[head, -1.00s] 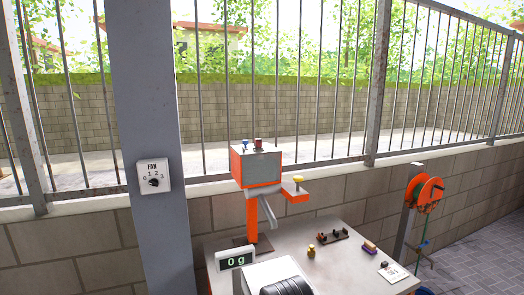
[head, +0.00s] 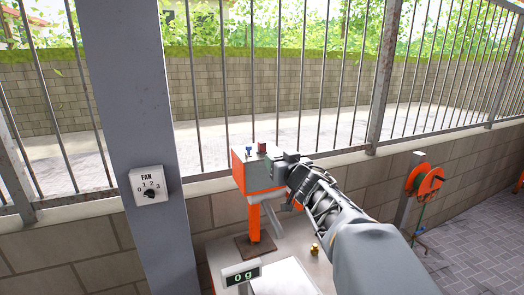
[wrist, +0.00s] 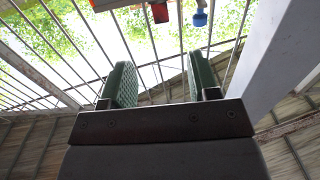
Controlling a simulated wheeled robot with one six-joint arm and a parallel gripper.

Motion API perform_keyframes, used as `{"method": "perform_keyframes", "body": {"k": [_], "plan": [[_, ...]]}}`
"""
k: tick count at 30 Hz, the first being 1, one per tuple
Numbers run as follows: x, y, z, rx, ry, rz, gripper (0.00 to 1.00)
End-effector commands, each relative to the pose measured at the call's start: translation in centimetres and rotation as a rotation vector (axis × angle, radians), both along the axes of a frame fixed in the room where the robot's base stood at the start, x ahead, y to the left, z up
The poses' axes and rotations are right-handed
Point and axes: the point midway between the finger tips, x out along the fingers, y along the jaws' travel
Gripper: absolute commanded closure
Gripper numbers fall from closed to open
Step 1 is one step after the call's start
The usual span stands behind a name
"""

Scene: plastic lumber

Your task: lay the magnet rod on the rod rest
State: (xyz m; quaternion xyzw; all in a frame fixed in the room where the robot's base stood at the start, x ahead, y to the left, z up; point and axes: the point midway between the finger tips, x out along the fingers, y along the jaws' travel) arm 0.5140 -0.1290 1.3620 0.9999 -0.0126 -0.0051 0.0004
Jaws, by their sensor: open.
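My gripper (head: 276,156) is open and empty. In the head view it is beside the top right of an orange and grey machine (head: 254,172). In the wrist view its two green-padded fingers stand apart with nothing between them (wrist: 162,70). A red-topped piece (head: 262,147) and a blue knob (head: 248,152) stand on top of the machine. The wrist view also shows the red piece (wrist: 160,12) and the blue knob (wrist: 200,17) beyond the fingers. I cannot pick out the magnet rod or rod rest; my arm covers much of the table's right side.
A display reading 0 g (head: 242,274) stands on the table at the front left. A small brass weight (head: 315,249) sits by my arm. A post with a fan dial (head: 149,187) rises at left. An orange reel (head: 427,180) is at right; railings stand behind.

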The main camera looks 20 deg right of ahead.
Motion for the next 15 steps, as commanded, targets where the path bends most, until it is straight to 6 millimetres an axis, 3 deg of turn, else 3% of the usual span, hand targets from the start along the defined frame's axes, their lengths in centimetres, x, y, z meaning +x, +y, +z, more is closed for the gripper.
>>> {"method": "perform_keyframes", "body": {"k": [9,15], "plan": [[5.4,0.0,0.4,0.002,-0.010,0.025,0.45],[7.7,-0.1,0.5,0.001,-0.011,0.023,0.45]]}}
